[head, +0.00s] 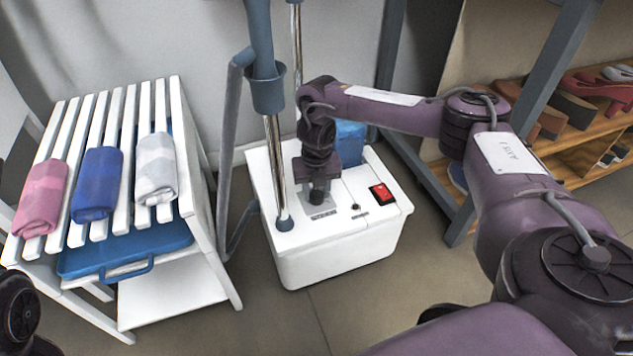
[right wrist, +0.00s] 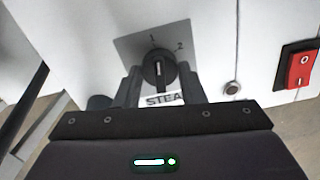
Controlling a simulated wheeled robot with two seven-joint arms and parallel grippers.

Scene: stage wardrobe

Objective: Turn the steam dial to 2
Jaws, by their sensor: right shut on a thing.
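The steam dial (right wrist: 158,68) is a black round knob on a grey plate on the white steamer base (head: 330,258). The plate shows a 1 at the top and a 2 to the upper right. The white mark on the knob points about straight up, close to the 1. My right gripper (head: 318,196) reaches down onto the top of the base and hides the dial in the head view. In the right wrist view its fingers (right wrist: 159,82) are shut on the knob, one on each side. A label reading "STEA" is partly covered below it. My left gripper is not in view.
A red rocker switch (head: 381,193) and a small round button (head: 355,207) sit right of the dial. The steamer's pole (head: 277,165) rises just left of my gripper. A white slatted rack (head: 118,105) with rolled towels stands left; a shoe shelf (head: 590,175) stands right.

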